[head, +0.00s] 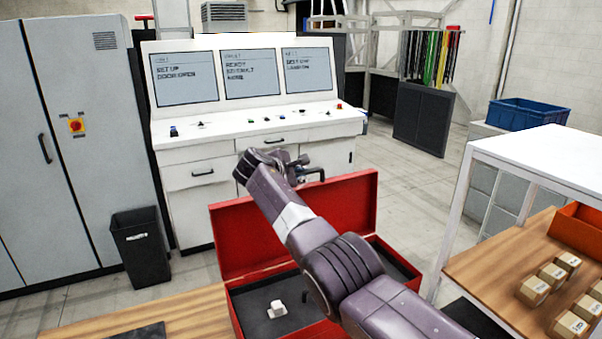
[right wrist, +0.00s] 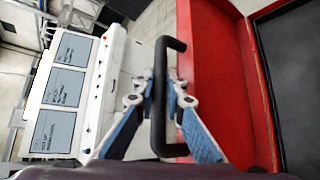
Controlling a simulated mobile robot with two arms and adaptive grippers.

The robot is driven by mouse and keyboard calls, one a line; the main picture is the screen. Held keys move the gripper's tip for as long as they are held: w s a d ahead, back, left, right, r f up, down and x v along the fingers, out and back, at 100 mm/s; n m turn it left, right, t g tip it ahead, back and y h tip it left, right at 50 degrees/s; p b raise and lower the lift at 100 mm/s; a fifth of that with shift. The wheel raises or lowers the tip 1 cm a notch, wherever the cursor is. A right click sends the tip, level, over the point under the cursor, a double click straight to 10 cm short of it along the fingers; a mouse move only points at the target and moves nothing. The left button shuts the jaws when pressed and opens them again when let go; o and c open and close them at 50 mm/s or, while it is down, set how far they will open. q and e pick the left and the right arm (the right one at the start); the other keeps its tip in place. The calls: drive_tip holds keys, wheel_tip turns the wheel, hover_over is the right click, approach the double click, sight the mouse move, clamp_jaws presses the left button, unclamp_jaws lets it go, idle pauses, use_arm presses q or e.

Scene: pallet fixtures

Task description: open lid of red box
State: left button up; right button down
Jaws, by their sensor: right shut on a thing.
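The red box stands in the lower middle of the head view, with its lid (head: 240,235) raised to about upright at the far side. Its dark-lined inside (head: 255,302) shows, with a small white part (head: 277,309) lying in it. My right gripper (head: 304,166) is at the lid's top edge, shut on the black lid handle (head: 318,171). In the right wrist view the blue-padded fingers (right wrist: 160,92) close on both sides of the handle bar (right wrist: 160,130), beside the red lid (right wrist: 212,90). My right arm hides part of the lid and box. My left gripper is out of view.
A white control console (head: 255,125) with several screens stands behind the lid. A black bin (head: 141,250) and grey cabinet (head: 85,150) are at the left. A shelf (head: 500,255) with several small cartons is at the right. Floor is clear right of the console.

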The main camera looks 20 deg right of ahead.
drive_tip(key=c, duration=2)
unclamp_jaws()
drive_tip(key=shift+f, duration=0.1)
drive_tip(key=shift+o, duration=0.2)
drive_tip(key=shift+v, duration=0.95)
drive_tip(key=v, duration=1)
